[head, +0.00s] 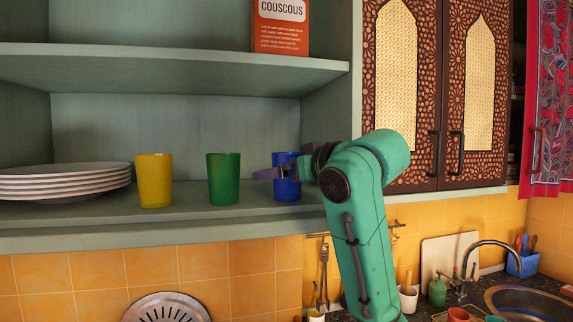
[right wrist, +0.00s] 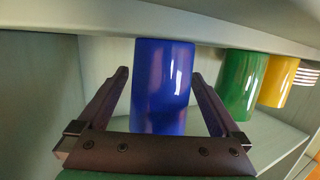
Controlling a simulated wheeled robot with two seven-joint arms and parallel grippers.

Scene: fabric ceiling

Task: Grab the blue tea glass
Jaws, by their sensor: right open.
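The blue tea glass (head: 288,188) stands upright on the lower shelf, to the right of the other glasses in the head view. My right gripper (head: 277,173) reaches it from the right, its fingers level with the glass and partly covering it. In the right wrist view the blue glass (right wrist: 163,85) is between the two open fingers of the gripper (right wrist: 160,85). A gap shows on each side, wider on the left. My left gripper is not in view.
A green glass (head: 223,178) and a yellow glass (head: 154,180) stand to the left on the same shelf (head: 190,222), with stacked plates (head: 65,180) further left. An upper shelf (head: 170,70) holds an orange couscous box (head: 281,32). A cabinet side wall is close on the right.

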